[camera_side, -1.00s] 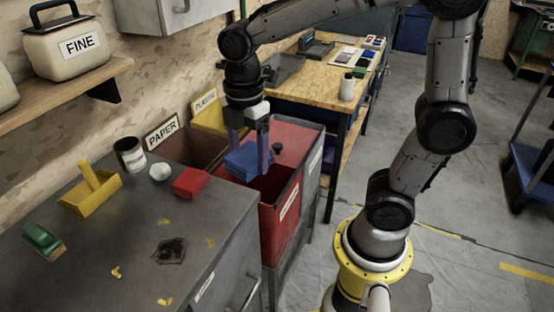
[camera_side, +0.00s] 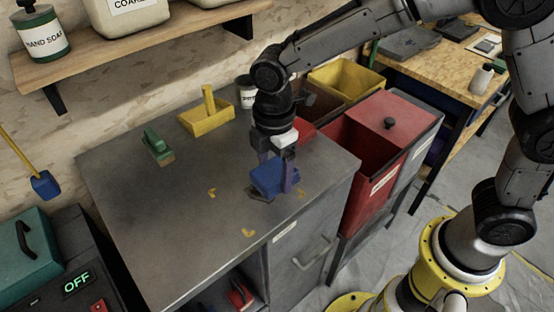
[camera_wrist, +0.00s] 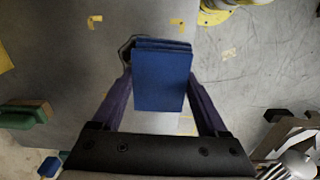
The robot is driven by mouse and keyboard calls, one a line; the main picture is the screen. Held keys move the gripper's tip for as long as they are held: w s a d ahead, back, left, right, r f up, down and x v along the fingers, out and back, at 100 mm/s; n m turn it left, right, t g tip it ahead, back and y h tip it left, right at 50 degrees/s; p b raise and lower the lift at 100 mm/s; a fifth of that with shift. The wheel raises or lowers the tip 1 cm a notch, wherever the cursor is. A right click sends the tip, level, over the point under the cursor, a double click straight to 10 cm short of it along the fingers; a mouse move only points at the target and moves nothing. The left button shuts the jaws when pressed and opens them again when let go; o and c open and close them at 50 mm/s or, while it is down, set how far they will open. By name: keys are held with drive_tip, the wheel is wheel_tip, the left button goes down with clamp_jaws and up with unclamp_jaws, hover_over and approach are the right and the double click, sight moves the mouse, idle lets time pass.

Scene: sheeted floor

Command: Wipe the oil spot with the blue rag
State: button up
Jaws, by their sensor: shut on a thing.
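My gripper (camera_side: 273,172) is shut on the folded blue rag (camera_side: 266,181), above the grey metal cabinet top (camera_side: 160,205). In the wrist view the rag (camera_wrist: 160,80) sits between the two fingers of my gripper (camera_wrist: 158,90). The dark oil spot (camera_side: 256,194) lies on the cabinet top, mostly hidden under the rag; only a thin edge shows. In the wrist view a bit of its dark outline (camera_wrist: 125,48) shows beside the rag's upper left. I cannot tell whether the rag touches the top.
A yellow dustpan (camera_side: 206,120), a green brush (camera_side: 156,150) and a partly hidden red rag (camera_side: 306,131) lie farther back on the top. Yellow scraps (camera_side: 248,233) lie near the spot.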

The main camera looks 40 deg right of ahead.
sight(276, 200)
wheel_tip(276, 200, down, 6)
drive_tip(key=shift+r, duration=0.15)
drive_tip(key=shift+w+f, duration=0.35)
drive_tip(key=shift+w, duration=3.7)
drive_tip(key=shift+s, duration=4.2)
drive_tip(key=shift+w+r, duration=0.15)
drive_tip(key=shift+r, duration=3.95)
